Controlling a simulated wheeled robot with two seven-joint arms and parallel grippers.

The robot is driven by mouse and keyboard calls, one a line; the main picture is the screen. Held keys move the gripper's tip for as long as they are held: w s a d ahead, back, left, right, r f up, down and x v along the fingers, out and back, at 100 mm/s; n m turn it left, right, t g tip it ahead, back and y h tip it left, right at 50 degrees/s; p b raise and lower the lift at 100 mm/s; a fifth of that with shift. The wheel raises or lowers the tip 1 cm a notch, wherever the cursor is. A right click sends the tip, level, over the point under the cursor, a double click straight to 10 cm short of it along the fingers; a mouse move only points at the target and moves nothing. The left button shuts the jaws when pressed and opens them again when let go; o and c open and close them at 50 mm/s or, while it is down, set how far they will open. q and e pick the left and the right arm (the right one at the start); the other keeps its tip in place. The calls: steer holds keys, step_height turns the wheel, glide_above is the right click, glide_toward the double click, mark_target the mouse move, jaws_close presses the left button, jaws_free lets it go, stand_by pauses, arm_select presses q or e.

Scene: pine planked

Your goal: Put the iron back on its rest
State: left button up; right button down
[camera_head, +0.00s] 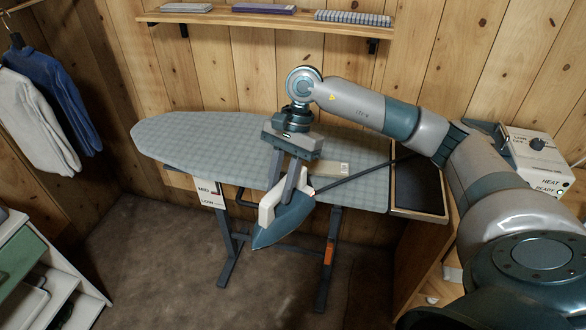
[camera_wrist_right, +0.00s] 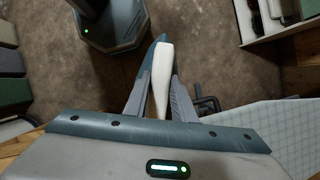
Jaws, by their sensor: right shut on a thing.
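The iron (camera_head: 282,226) has a blue-grey body and a white handle. In the head view it hangs in front of the ironing board's near edge, nose pointing down and to the left. My right gripper (camera_head: 288,190) is shut on its white handle, which also shows between the fingers in the right wrist view (camera_wrist_right: 161,68). The rest (camera_head: 418,188) is a dark framed plate at the right end of the board, empty, to the right of the iron. My left gripper is in neither view.
The checked ironing board (camera_head: 200,135) lies behind the iron, mostly bare, with a small pale item (camera_head: 344,169) on it. A dark cord (camera_head: 360,173) runs right from the iron. A control box (camera_head: 540,160) stands at right. A wall shelf (camera_head: 270,23) hangs above.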

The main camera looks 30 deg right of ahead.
mark_target(266, 215)
steer(key=s+a+n+g+h, duration=0.1)
steer(key=s+a+n, duration=0.1)
steer(key=n, duration=0.2)
steer(key=s+a+n+h, duration=0.1)
steer(key=a+n, duration=0.1)
steer(key=n, duration=0.1)
steer(key=s+a+n+g+h, duration=0.1)
steer(key=s+a+n, duration=0.1)
steer(key=a+n, duration=0.1)
steer(key=shift+s+r+n+g, duration=0.3)
steer(key=shift+s+n, duration=0.05)
steer(key=shift+n, duration=0.45)
steer(key=shift+s+a+n+h, duration=0.3)
steer(key=shift+s+n+h, duration=0.3)
steer(key=shift+n, duration=0.5)
steer(key=shift+w+r, duration=0.1)
steer(key=shift+w, duration=0.05)
